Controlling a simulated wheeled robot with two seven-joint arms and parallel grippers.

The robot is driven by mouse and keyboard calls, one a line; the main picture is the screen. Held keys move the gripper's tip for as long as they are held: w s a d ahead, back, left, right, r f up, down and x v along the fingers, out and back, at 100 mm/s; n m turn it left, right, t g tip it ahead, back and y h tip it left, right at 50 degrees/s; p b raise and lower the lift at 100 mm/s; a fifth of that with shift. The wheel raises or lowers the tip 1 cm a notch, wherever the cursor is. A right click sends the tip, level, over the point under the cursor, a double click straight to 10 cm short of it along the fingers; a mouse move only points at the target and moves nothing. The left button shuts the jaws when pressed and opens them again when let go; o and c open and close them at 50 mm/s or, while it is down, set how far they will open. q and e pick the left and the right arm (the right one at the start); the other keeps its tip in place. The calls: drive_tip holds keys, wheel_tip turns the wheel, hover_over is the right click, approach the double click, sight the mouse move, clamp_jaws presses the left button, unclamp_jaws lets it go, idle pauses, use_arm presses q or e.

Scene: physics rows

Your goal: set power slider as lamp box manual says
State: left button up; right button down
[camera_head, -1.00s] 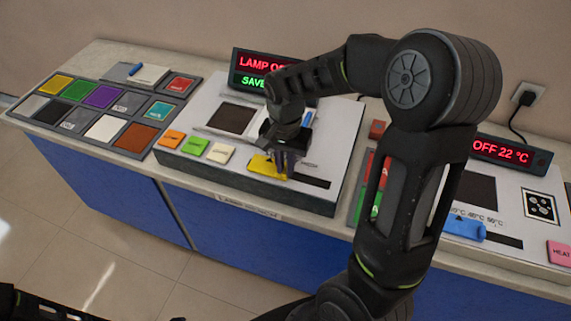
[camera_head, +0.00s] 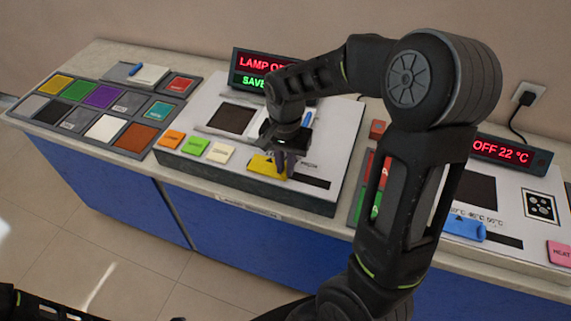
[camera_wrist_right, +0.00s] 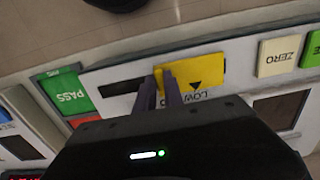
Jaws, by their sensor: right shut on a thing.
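The lamp box (camera_head: 215,172) stands in the middle of the counter, with a red and green display (camera_head: 250,70) behind it. Its yellow power slider knob (camera_head: 262,166) sits at the left part of a dark slot (camera_head: 308,182). My right gripper (camera_head: 282,164) points down and is shut on the knob's right part. In the wrist view the fingers (camera_wrist_right: 160,88) meet the yellow knob (camera_wrist_right: 204,72), whose black arrow points at lettering starting "LOW", partly hidden. The display reads "LAMP O…" and "SAVE…", cut off by my arm.
Orange, green and cream buttons (camera_head: 220,152) lie left of the knob. A heater panel with a blue slider (camera_head: 464,228) is at right. My right arm hides part of the counter.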

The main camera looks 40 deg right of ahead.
drive_tip(key=s+d, duration=0.1)
drive_tip(key=s, duration=0.1)
drive_tip(key=s+d, duration=0.2)
drive_tip(key=c, duration=1.4)
unclamp_jaws()
drive_tip(key=shift+c, duration=0.2)
drive_tip(key=shift+r, duration=0.1)
wheel_tip(320, 180, up, 8)
drive_tip(key=b, duration=0.1)
drive_tip(key=shift+f, duration=0.2)
